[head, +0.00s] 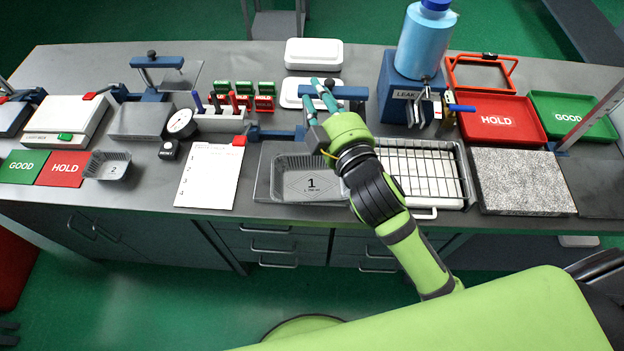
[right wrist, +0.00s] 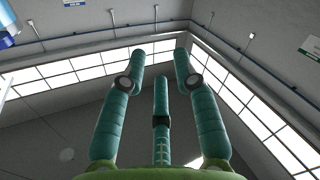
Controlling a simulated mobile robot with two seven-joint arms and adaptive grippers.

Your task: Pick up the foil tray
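A grey foil tray marked "1" (head: 283,175) sits on a dark flat plate (head: 263,180) in the middle of the bench. Its right end is partly hidden behind my right arm. My left gripper is not in view.
A wire rack (head: 425,165) stands right of tray "1", and a speckled stone slab (head: 522,182) beyond it. A blue stand with a bottle (head: 424,42) and a white lidded box (head: 314,52) are behind. A paper sheet (head: 208,178) lies left of tray "1".

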